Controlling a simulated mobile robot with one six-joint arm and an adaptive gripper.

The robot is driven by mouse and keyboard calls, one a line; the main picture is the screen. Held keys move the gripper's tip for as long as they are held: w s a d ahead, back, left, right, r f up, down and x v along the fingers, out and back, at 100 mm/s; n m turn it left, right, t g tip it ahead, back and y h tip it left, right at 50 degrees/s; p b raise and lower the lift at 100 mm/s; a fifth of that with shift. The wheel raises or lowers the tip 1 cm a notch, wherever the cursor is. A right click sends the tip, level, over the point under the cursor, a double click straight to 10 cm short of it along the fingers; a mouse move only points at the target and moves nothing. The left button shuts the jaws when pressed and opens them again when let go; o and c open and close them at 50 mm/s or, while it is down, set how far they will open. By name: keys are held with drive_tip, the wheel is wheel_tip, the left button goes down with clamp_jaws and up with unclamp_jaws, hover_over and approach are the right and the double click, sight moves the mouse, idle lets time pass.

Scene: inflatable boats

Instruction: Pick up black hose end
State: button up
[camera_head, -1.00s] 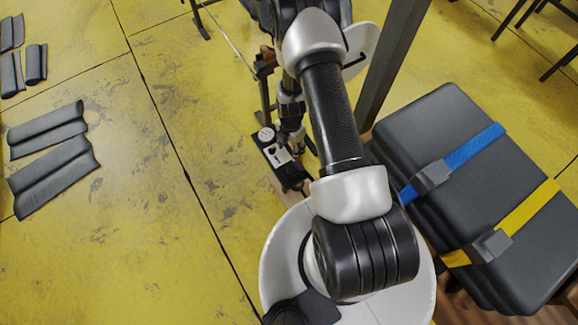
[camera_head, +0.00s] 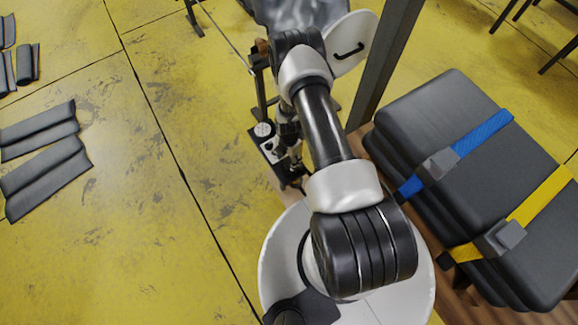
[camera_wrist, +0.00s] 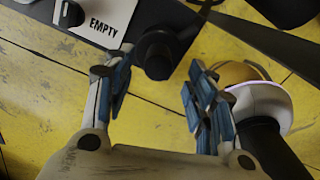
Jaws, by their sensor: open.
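A black round piece that looks like the hose end (camera_wrist: 158,54) shows in the wrist view, at the edge of a dark box with a white "EMPTY" label (camera_wrist: 105,18). My gripper (camera_wrist: 160,72) is open, with one blue-padded finger on each side of this piece and floor visible between. I cannot tell whether either finger touches it. In the head view, the box (camera_head: 268,152) stands below my arm and my gripper (camera_head: 293,165) is small beside it, partly hidden. The hose end cannot be made out there.
A black cylinder with a pale flange (camera_wrist: 264,105) is close to the right finger. A stack of dark cases (camera_head: 450,130) with blue and yellow straps stands right of my arm. A dark post (camera_head: 385,65) rises behind. Dark folded pads (camera_head: 45,165) lie left on open yellow floor.

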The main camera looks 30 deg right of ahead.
sight(288, 160)
drive_tip(key=f, duration=0.1)
drive_tip(key=f+b, duration=0.1)
drive_tip(key=f, duration=0.1)
drive_tip(key=shift+w+d+f, duration=0.1)
drive_tip(key=shift+w+f, duration=0.1)
drive_tip(key=shift+f, duration=0.05)
drive_tip(key=c, duration=1.2)
drive_tip(key=shift+r, duration=0.1)
